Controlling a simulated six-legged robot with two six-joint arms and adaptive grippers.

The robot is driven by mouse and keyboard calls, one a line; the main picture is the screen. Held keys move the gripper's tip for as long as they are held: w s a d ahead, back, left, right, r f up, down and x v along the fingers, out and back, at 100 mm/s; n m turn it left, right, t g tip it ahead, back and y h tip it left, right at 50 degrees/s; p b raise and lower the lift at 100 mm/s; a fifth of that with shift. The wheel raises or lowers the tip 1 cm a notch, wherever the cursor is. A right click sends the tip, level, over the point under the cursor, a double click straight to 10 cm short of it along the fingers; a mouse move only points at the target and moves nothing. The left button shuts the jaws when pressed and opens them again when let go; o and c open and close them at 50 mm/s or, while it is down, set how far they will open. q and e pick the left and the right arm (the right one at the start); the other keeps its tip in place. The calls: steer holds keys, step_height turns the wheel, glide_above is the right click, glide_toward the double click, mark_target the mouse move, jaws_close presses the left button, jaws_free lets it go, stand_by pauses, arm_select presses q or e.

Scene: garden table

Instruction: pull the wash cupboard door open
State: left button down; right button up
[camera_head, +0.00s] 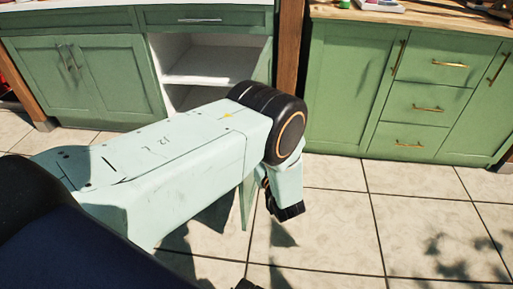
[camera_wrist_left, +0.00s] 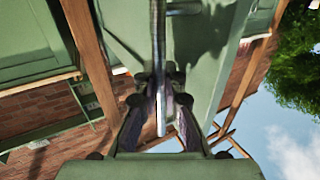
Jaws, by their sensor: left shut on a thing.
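The wash cupboard (camera_head: 205,14) is the green unit at the back left in the head view. Its right compartment stands open and shows a white inside with a shelf (camera_head: 205,80). The green door (camera_head: 246,205) is swung out towards me and seen nearly edge-on, mostly hidden behind my left arm. In the left wrist view, my left gripper (camera_wrist_left: 160,105) is shut on the metal bar handle (camera_wrist_left: 159,50), with the green door panel (camera_wrist_left: 205,60) right behind it. The head view hides the fingers behind my arm. My right gripper is not in view.
A closed double door (camera_head: 75,75) is at the left of the same unit. A wooden post (camera_head: 290,45) separates it from another green cabinet (camera_head: 345,85) with closed drawers (camera_head: 420,103) and brass handles. The tiled floor (camera_head: 335,220) at the right front is clear.

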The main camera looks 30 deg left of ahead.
arm_select(q)
steer(key=shift+s+f, duration=0.25)
steer(key=shift+f, duration=0.05)
steer(key=c, duration=1.8)
jaws_free()
steer(key=shift+c, duration=0.2)
steer(key=o, duration=0.3)
steer(key=shift+r, duration=0.2)
steer(key=shift+o, duration=0.5)
steer(key=shift+w, duration=0.15)
steer(key=v, duration=0.7)
steer(key=shift+d, duration=0.25)
